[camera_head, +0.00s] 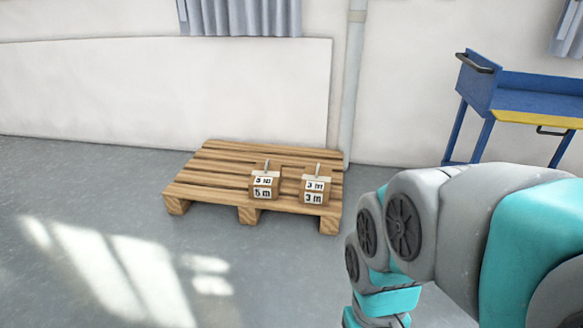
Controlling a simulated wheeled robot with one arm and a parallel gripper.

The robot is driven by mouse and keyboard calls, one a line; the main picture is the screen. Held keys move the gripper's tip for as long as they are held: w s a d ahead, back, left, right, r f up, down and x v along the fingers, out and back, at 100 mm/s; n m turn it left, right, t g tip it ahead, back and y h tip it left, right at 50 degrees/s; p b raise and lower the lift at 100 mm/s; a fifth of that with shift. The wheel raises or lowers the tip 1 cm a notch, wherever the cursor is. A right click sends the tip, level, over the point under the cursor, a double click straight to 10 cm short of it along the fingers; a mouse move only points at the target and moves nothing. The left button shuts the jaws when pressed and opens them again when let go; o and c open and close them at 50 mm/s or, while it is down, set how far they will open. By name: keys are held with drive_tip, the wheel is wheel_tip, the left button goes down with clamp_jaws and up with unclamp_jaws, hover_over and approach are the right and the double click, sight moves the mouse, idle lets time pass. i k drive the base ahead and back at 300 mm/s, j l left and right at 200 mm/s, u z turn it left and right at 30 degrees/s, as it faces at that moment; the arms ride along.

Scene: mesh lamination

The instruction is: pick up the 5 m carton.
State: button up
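The 5 m carton (264,186) is a small brown box with a white label and a short upright handle on top. It stands near the front edge of a wooden pallet (215,163), left of a similar carton marked 3 m (315,190). The two cartons stand apart with a gap between them. My arm is at the lower right, in front of the pallet and to its right. My gripper is not visible in this view.
The pallet lies on a grey floor (130,215) against a white wall panel. A vertical pipe (352,90) rises behind its right end. A blue cart (525,85) stands at the upper right. The floor left and front of the pallet is clear.

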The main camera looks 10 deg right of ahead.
sight(264, 183)
drive_tip(key=i+l, duration=0.15)
drive_tip(key=i, duration=0.4)
drive_tip(key=i+l, duration=0.1)
drive_tip(key=i, duration=0.4)
drive_tip(key=i+l, duration=0.15)
drive_tip(key=i, duration=0.4)
drive_tip(key=i+l+u, duration=0.1)
drive_tip(key=i, duration=0.4)
